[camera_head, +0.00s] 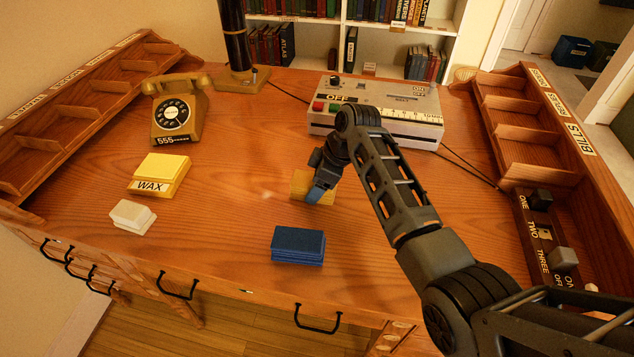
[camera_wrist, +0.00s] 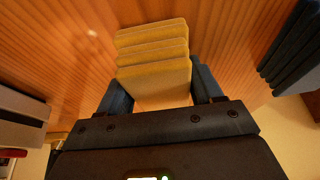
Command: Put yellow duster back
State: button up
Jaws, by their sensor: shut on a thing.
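The yellow duster (camera_head: 301,183) is a dull yellow folded block near the middle of the wooden desk, partly hidden behind my gripper (camera_head: 318,188) in the head view. In the wrist view the duster (camera_wrist: 153,48) shows as a stack of thick yellow folds between the two blue fingers. My gripper (camera_wrist: 160,85) is shut on it, with the duster reaching out beyond the fingertips. I cannot tell whether its underside touches the desk.
A dark blue folded stack (camera_head: 298,245) lies nearer the front edge. At left are a yellow WAX block (camera_head: 160,174), a white block (camera_head: 132,216) and a telephone (camera_head: 178,112). A grey machine (camera_head: 400,112) stands behind. Wooden racks line both sides.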

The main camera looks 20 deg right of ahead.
jog(key=shift+f, duration=0.1)
jog(key=o, duration=1.2)
jog(key=v, duration=1.2)
jog(key=shift+a+r, duration=0.1)
jog(key=shift+r, duration=0.15)
